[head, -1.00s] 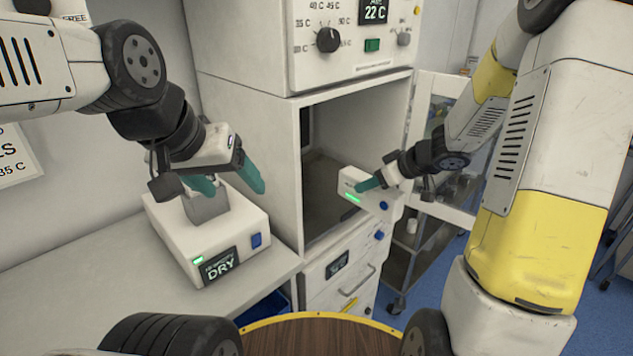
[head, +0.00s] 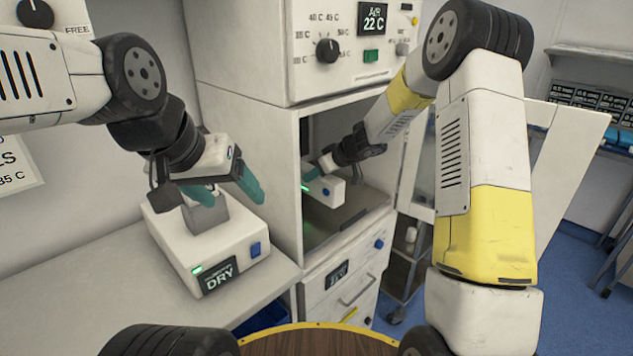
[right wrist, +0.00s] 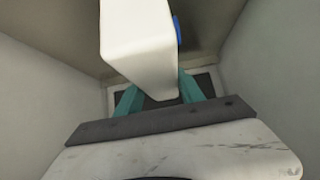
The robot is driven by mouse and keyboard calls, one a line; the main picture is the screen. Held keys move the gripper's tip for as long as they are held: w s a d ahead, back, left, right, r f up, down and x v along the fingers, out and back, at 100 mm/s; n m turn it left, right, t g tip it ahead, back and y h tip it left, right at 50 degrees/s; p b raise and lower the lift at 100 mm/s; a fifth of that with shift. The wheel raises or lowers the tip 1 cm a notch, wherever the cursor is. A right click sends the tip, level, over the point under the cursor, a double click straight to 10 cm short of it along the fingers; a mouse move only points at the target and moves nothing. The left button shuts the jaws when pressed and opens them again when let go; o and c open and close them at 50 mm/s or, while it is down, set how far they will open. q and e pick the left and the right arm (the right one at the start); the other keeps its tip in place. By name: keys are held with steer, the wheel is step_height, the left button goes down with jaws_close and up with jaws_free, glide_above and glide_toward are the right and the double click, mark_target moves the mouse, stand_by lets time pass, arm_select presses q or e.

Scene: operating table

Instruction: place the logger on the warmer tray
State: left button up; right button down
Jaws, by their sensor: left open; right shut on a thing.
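The logger (head: 330,193) is a white box with a green light and a blue button. My right gripper (head: 312,175) is shut on it and holds it inside the open warmer chamber, above the dark tray (head: 352,214). Whether its underside touches the tray cannot be told. In the right wrist view the logger (right wrist: 140,50) sits between the teal fingers of my right gripper (right wrist: 160,93), with the chamber walls on both sides. My left gripper (head: 222,188) is open, its teal fingers around or just above a grey block (head: 207,214) on the white DRY unit.
The DRY unit (head: 240,258) stands on the left bench (head: 130,290). The warmer's control panel (head: 345,60) reads 22 C above the opening. Its open door (head: 560,165) is at the right, behind my right arm. A drawer (head: 350,290) is below.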

mark_target(316, 188)
step_height(316, 188, down, 4)
steer(key=shift+d+f, duration=0.1)
steer(key=shift+f, duration=0.1)
steer(key=shift+w+a+f, duration=0.1)
steer(key=shift+a+f, duration=0.1)
steer(key=shift+f, duration=0.2)
steer(key=shift+f, duration=0.15)
steer(key=c, duration=0.7)
jaws_free()
